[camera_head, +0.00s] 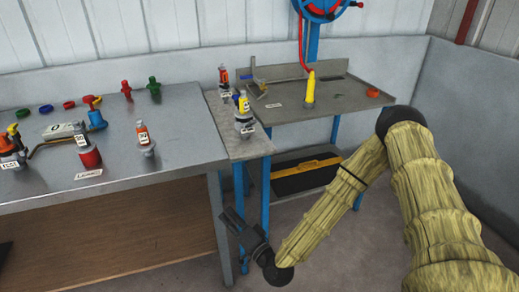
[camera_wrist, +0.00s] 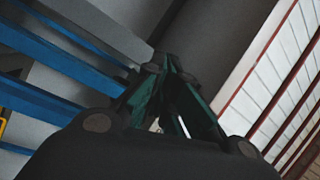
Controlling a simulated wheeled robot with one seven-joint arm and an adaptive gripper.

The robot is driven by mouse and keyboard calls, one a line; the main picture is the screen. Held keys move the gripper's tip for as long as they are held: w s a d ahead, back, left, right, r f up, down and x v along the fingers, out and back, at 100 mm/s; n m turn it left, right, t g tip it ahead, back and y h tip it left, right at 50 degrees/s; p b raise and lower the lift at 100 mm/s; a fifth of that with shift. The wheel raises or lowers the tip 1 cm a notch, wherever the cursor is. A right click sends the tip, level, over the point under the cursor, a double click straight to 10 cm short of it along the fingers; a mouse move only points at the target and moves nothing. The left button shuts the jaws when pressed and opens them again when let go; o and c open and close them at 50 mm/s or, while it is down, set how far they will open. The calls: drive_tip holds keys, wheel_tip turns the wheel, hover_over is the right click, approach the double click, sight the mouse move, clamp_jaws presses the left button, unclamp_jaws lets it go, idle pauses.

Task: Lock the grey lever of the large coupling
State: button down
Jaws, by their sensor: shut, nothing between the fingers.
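Several fittings stand on the benches in the head view, and I cannot tell for sure which is the large coupling. One with yellow and blue parts and a white label, a labelled fitting (camera_head: 244,112), stands on the narrow middle bench. A grey lever cannot be made out clearly on it. My gripper (camera_head: 230,218) is low, below the bench tops, in front of the blue legs and apart from the fittings. It is shut and empty. In the wrist view the dark green fingers (camera_wrist: 168,75) meet at their tips, with no coupling in sight.
The large grey bench (camera_head: 110,185) at left bears several coloured fittings and caps. Blue legs (camera_head: 265,195) are close to my gripper.

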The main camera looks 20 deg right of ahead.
drive_tip(key=w+d+r+m+t+h+b, duration=0.4)
drive_tip(key=d+r+m+t, duration=0.5)
drive_tip(key=d, duration=0.5)
drive_tip(key=r+t+h+b, duration=0.1)
drive_tip(key=h+b, duration=0.1)
drive_tip(key=shift+d+r+h+b, duration=0.15)
drive_tip(key=shift+r+h+b, duration=0.15)
drive_tip(key=shift+r+h, duration=0.1)
approach(251, 121)
drive_tip(key=w+d+r, duration=0.2)
drive_tip(key=w+r, duration=0.1)
drive_tip(key=w, duration=0.2)
drive_tip(key=shift+w+r, duration=0.2)
drive_tip(key=shift+r, duration=0.2)
drive_tip(key=shift+d+r, duration=0.1)
drive_tip(key=shift+r+p, duration=0.2)
drive_tip(key=shift+p, duration=0.25)
